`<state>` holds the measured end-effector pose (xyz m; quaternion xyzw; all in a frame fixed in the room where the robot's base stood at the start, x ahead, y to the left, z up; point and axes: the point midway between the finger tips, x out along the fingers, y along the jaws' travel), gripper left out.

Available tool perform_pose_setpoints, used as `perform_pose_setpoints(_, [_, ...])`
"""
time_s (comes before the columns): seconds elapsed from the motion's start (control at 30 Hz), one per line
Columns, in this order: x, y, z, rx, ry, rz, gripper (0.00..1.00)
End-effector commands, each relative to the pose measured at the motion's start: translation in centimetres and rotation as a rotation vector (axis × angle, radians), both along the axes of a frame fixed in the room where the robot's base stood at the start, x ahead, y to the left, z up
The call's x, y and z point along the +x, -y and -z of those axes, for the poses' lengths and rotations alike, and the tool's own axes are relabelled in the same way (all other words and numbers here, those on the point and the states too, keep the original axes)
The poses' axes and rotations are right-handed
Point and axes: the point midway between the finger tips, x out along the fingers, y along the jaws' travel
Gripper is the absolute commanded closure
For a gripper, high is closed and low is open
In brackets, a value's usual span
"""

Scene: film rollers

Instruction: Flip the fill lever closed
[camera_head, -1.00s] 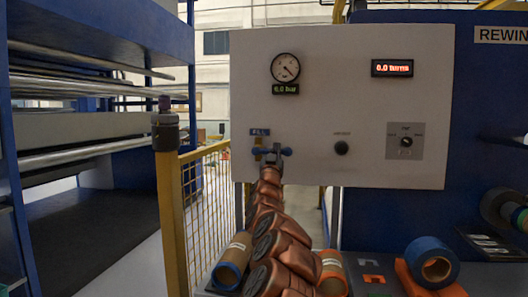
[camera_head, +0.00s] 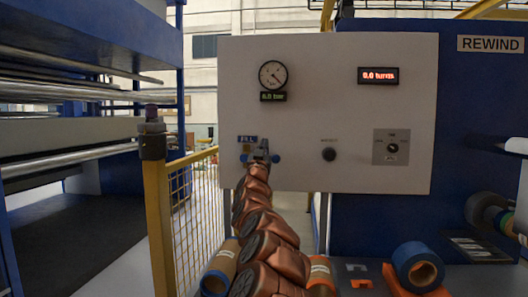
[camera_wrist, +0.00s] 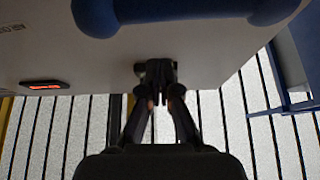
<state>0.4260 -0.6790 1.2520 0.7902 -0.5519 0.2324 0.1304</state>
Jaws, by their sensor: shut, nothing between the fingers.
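The fill lever is a blue bar with rounded ends, lying level under the FILL label (camera_head: 247,139) on the white panel. Its right end (camera_head: 275,158) shows beside my gripper (camera_head: 262,148), which hides its middle in the head view. In the wrist view the lever (camera_wrist: 175,12) runs across the top edge, partly cut off. My gripper (camera_wrist: 157,72) is shut and empty there, its fingertips below the bar in the picture. I cannot tell whether they touch the lever or panel.
The white panel (camera_head: 330,110) also holds a pressure gauge (camera_head: 272,74), a red display (camera_head: 378,75), a black knob (camera_head: 329,154) and a rotary switch (camera_head: 391,147). A yellow fence (camera_head: 158,215) stands at left. Film rolls (camera_head: 418,268) lie below right.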

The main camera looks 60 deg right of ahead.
Motion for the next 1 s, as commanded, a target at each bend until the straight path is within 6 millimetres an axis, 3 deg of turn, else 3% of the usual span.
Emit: perform_pose_setpoints(1.0, [-2.5, -6.5, 4.5, 0.004, 0.000, -0.002, 1.00])
